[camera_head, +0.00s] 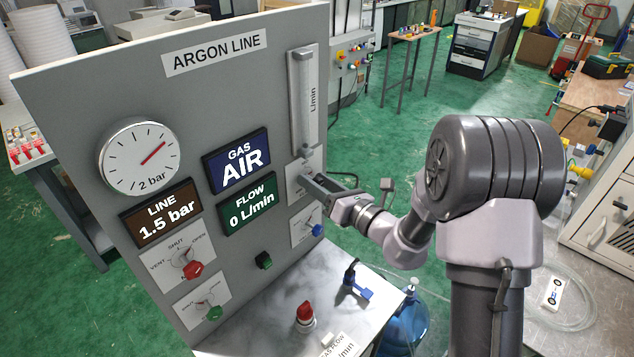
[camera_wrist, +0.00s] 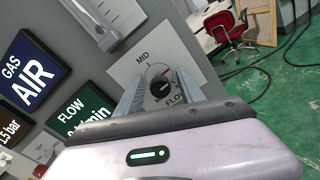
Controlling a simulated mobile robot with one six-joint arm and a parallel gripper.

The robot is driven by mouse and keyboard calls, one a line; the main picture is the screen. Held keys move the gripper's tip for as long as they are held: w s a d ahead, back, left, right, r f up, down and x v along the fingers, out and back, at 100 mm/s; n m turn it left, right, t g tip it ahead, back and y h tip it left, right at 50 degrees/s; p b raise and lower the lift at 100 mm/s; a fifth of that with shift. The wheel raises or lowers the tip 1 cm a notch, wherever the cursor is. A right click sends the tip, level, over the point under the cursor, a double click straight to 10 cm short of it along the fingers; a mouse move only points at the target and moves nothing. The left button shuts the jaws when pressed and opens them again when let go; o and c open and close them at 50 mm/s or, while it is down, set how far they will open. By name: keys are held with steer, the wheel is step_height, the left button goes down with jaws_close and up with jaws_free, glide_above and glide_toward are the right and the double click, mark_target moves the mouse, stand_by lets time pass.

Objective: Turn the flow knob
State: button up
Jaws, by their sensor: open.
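In the head view my gripper (camera_head: 308,180) is up against the right part of the grey ARGON LINE panel (camera_head: 120,75) and hides the knob. The flow display (camera_head: 247,205) reads 0 L/min.
Above the knob is a flow tube (camera_head: 303,100). Below it is a plate with a blue knob (camera_head: 317,230). Left are the AIR display (camera_head: 238,162), the 1.5 bar display (camera_head: 163,213), a gauge (camera_head: 139,158) and a red knob (camera_head: 193,270). A marble ledge (camera_head: 270,325) juts out below.

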steer(key=shift+c, duration=0.5)
jaws_close()
steer(key=shift+f+b, duration=0.1)
steer(key=shift+b, duration=0.2)
steer(key=n+b, duration=0.3)
steer(key=shift+f, duration=0.2)
steer(key=n+b, duration=0.3)
steer(key=b, duration=0.1)
steer(key=shift+n+y+b, duration=0.3)
steer(key=shift+n+b, duration=0.1)
steer(key=n+b, duration=0.3)
steer(key=b, duration=0.1)
steer(key=shift+r+n, duration=0.1)
steer(key=shift+n, duration=0.2)
steer(key=shift+r+n+b, duration=0.1)
steer(key=shift+n+b, duration=0.4)
steer(key=shift+b, duration=0.25)
steer(key=shift+r, duration=0.1)
